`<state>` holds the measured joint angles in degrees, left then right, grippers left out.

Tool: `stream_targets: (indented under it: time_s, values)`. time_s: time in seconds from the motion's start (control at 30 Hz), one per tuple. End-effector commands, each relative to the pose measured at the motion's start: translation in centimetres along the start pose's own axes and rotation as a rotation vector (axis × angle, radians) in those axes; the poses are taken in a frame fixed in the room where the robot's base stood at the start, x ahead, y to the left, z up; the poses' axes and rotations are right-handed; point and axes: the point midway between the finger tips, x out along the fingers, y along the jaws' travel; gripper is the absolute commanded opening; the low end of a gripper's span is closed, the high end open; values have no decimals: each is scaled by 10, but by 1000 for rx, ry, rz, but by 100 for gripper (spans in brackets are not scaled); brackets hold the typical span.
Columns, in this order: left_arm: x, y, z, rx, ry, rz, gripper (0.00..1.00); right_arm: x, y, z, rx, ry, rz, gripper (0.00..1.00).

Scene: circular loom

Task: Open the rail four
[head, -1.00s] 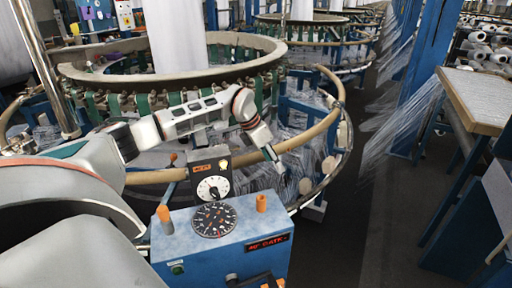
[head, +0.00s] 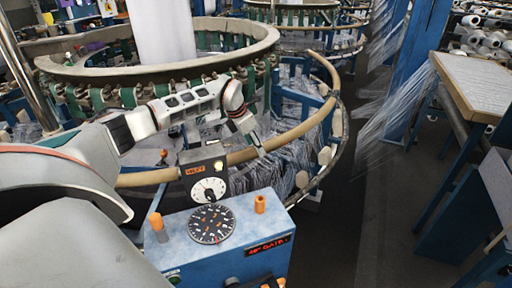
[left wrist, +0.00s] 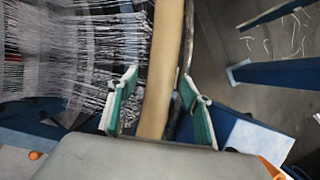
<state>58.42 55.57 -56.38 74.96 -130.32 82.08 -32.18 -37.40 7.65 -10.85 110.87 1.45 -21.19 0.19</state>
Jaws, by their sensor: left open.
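A tan curved rail (head: 312,118) runs around the front and right of the loom. My left gripper (head: 260,151) is small at the end of my arm in the head view, over the front stretch of this rail. In the left wrist view, the two green fingers of my left gripper (left wrist: 160,108) stand apart, one on each side of the tan rail (left wrist: 165,60). The rail passes between them, and I see gaps beside it. Whether the fingertips reach below the rail is hidden. No number shows on the rail. My right gripper is not in view.
A blue control box (head: 225,262) with a black dial (head: 212,224) and orange knobs stands in front of the loom. White threads (head: 290,160) hang inside the rail. A blue post (head: 408,75) and table (head: 488,82) stand right. The dark aisle between is clear.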

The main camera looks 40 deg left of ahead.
Motion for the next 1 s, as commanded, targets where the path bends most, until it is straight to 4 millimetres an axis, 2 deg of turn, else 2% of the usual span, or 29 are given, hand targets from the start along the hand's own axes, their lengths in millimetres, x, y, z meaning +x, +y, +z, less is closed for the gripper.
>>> stream_targets:
  time_s: [0.2,0.47,0.5,0.67,0.7,0.87,1.0]
  values:
    - [17,0,0,0,-1,0,49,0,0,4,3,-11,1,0]
    - [19,0,0,1,-1,0,49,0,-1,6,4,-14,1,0]
    - [19,0,0,0,-1,0,44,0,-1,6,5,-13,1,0]
    - [18,0,0,0,-1,0,3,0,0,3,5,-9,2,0]
    - [18,0,0,0,-1,0,0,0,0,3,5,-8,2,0]
    - [14,1,4,0,3,-2,0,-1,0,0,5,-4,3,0]
    - [-3,4,14,-7,29,-15,0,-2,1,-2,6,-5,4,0]
